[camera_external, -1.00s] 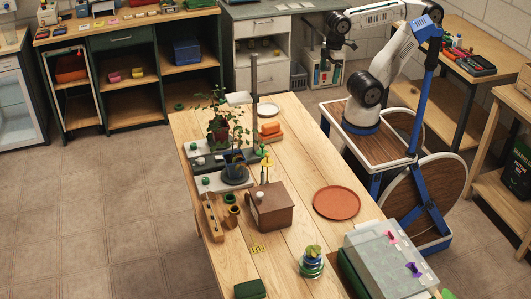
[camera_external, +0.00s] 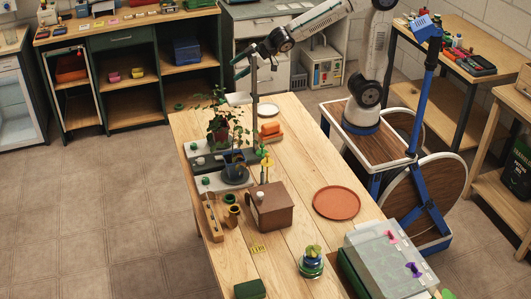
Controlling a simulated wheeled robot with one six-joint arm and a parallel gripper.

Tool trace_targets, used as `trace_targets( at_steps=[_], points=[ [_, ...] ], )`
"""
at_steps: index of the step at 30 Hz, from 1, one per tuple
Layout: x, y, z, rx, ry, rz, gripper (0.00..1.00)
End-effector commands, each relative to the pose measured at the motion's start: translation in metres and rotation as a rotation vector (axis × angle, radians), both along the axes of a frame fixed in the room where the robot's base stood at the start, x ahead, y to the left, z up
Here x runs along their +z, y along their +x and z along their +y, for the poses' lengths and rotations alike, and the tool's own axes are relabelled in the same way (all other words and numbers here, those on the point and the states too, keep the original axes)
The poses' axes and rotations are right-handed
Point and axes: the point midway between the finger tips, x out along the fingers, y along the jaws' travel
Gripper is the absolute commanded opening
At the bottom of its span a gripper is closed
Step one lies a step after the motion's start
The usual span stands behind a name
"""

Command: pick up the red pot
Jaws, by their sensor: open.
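A leafy plant (camera_external: 218,110) stands at the far left of the work table in a dark pot (camera_external: 221,138), partly hidden by leaves. It looks faintly reddish, but I cannot tell its colour for sure. A second plant stands just in front in a blue pot (camera_external: 235,163). No clearly red pot shows. My gripper (camera_external: 240,66) is open and small in the view. It appears high over the far end of the table, near the upright post, above and a little right of the plants in the picture. Nothing shows between its jaws.
The grey post (camera_external: 255,90) rises close right of the plants. A brown box (camera_external: 271,208), orange blocks (camera_external: 270,130) and a terracotta saucer (camera_external: 336,202) stand on the table (camera_external: 300,160). A grey-lidded bin (camera_external: 390,260) is at the near right.

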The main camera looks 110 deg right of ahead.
Motion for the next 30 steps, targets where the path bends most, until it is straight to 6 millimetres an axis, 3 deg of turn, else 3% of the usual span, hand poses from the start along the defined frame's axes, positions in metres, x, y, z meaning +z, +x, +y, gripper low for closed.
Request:
trace_targets(
  at_steps=[3, 11, 14, 24, 30],
  points=[
    [-0.006, 0.028, 0.000, 0.048, 0.019, -0.068, 0.95],
    [-0.019, 0.068, 0.008, 0.153, 0.073, -0.183, 0.95],
    [-0.041, 0.066, 0.008, 0.149, 0.074, -0.180, 0.95],
    [-0.141, 0.065, 0.008, 0.147, 0.073, -0.176, 0.95],
    [-0.176, 0.066, 0.008, 0.147, 0.070, -0.181, 0.95]
  ],
)
